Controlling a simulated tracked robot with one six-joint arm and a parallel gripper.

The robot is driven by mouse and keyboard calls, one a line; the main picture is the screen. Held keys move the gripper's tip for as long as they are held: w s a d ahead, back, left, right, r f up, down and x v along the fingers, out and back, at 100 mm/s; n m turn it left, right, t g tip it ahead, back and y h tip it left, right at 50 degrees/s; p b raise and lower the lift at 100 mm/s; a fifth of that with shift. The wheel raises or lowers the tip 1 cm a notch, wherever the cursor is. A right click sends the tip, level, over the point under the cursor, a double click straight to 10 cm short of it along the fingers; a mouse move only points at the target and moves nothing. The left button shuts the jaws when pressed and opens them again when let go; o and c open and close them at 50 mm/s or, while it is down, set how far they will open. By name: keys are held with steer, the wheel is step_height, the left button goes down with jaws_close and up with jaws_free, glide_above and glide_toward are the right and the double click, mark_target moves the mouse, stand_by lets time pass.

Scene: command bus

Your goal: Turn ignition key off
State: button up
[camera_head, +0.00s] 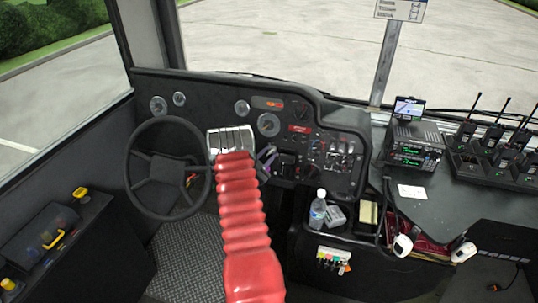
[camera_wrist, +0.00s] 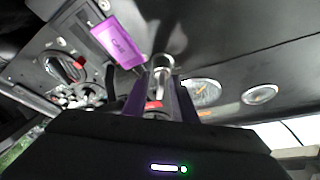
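In the wrist view a silver metal key or key switch (camera_wrist: 163,68) stands out from the dark dashboard, just past my fingertips and roughly in line with the gap between them. A purple tag with lettering (camera_wrist: 118,42) is beside it on the left. My gripper (camera_wrist: 158,92) has its two dark fingers apart, with a gap between them; I cannot tell whether either touches the metal. In the head view my red arm reaches to the dashboard right of the steering wheel, and a small purple patch (camera_head: 265,155) shows there. The key itself is too small to make out there.
The steering wheel (camera_head: 168,168) is close left of my arm. A bottle (camera_head: 318,210) and radios (camera_head: 415,145) stand to the right.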

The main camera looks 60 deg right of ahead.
jaws_close()
stand_by(0.4)
